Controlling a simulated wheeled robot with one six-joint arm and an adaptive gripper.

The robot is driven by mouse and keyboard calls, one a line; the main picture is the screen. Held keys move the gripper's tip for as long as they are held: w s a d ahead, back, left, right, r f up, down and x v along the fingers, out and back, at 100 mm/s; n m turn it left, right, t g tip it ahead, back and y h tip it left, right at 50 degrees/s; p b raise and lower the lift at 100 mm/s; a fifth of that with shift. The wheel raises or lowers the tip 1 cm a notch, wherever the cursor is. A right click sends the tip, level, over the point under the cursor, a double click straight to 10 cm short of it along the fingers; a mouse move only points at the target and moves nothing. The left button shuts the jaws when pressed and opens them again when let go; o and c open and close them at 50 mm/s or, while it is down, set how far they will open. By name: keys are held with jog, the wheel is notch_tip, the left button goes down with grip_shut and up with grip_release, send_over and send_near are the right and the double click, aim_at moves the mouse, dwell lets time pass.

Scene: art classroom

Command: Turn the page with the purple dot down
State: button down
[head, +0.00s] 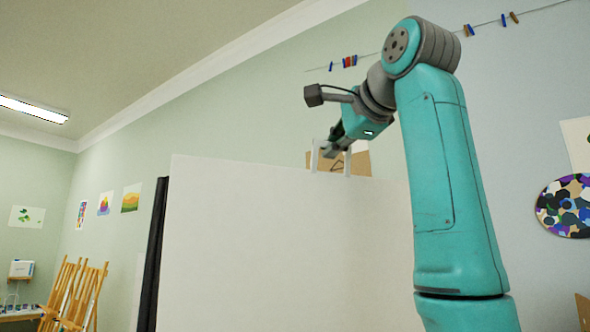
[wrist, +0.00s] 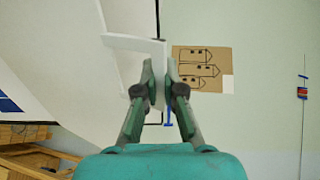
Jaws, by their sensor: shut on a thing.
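A large white page (head: 285,245) stands upright and fills the middle of the head view, with a dark strip (head: 152,255) along its left side. A white U-shaped handle (head: 315,155) rises from its top edge; in the wrist view its bar (wrist: 132,42) shows at top centre. My gripper (head: 329,150) is at this handle, above the page's top edge. In the wrist view my gripper (wrist: 159,75) is shut on one side of the handle. The page's pale surface (wrist: 50,50) shows at the upper left there. No purple dot shows in either view.
A brown sheet with drawings (wrist: 200,68) is on the wall behind. Wooden easels (head: 85,290) stand at the lower left. A paint-covered palette (head: 566,206) hangs at the right, and a line with clips (head: 487,24) runs along the top.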

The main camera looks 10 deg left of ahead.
jog(key=shift+f, duration=0.2)
jog(key=s+d+f, duration=0.3)
jog(key=s+d, duration=0.2)
jog(key=s, duration=0.2)
dwell(0.6)
jog(key=shift+d, duration=0.1)
